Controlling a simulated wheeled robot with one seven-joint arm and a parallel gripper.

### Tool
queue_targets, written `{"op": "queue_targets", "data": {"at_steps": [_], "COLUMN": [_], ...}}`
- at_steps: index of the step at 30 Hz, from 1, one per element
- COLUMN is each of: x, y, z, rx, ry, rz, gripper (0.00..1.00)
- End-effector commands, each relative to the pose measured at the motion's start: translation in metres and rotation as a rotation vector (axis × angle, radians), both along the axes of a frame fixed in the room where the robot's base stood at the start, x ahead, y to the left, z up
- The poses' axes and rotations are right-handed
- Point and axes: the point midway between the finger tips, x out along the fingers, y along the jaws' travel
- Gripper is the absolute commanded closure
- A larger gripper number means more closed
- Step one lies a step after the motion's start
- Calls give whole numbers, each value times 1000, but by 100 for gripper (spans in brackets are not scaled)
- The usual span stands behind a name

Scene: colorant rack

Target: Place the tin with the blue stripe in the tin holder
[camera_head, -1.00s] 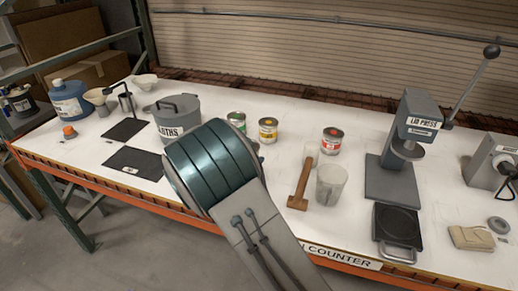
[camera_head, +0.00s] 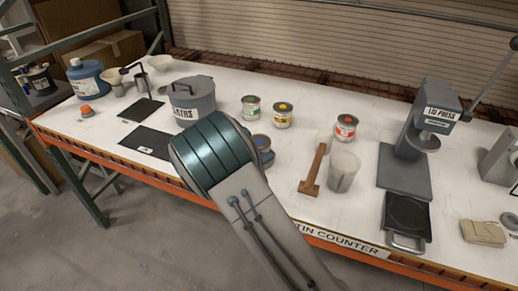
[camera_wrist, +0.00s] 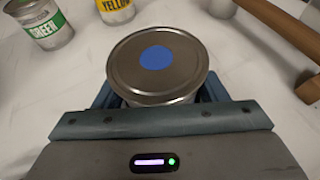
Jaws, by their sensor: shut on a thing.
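A tin with a blue dot on its grey metal lid (camera_wrist: 157,62) is in the wrist view, upright between the fingers of my gripper (camera_wrist: 157,94). The fingers are shut on its sides. Its label and stripe are hidden from above. In the head view the same tin (camera_head: 261,141) shows just right of my arm's big joint, with my gripper (camera_head: 266,157) mostly hidden by the arm. I cannot tell for sure which thing is the tin holder.
Green (camera_head: 251,108), yellow (camera_head: 283,116) and red (camera_head: 346,128) tins stand behind. Free counter lies between.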

Motion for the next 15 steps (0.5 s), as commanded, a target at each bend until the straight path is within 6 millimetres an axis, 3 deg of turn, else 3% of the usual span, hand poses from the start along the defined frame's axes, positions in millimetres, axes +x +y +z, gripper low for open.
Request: {"op": "queue_targets", "data": {"at_steps": [1,3,15], "x": [0,0,-4], "y": [0,0,5], "z": [-1,0,4], "rx": [0,0,2], "ry": [0,0,0], "rz": [0,0,1], "gripper": [26,13,13]}}
